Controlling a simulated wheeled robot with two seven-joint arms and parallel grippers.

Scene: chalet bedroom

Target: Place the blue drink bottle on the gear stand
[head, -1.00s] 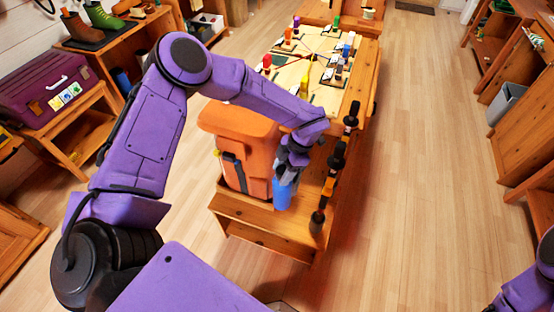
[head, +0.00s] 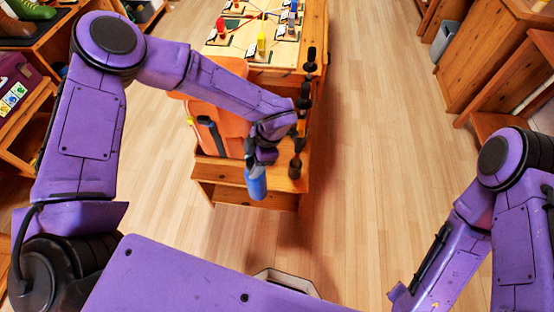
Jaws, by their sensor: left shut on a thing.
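My left gripper (head: 262,157) is shut on the blue drink bottle (head: 257,184), holding it by its upper end with its lower end downward and slightly tilted. The low wooden gear stand (head: 222,172) is behind and below the bottle. The bottle overlaps the stand's front edge in the picture; I cannot tell whether it touches the stand. The gripper partly hides the stand's top. An orange backpack (head: 228,126) stands on the left part of the stand, partly behind my left arm. My right arm shows at the right, but its gripper is out of the picture.
A dark post-like item (head: 295,163) stands at the stand's right end, close to the bottle. A table (head: 312,60) with several small coloured pieces on cards is behind. Shelves line both sides. A grey bin (head: 445,42) is at the back right. The floor right of the stand is clear.

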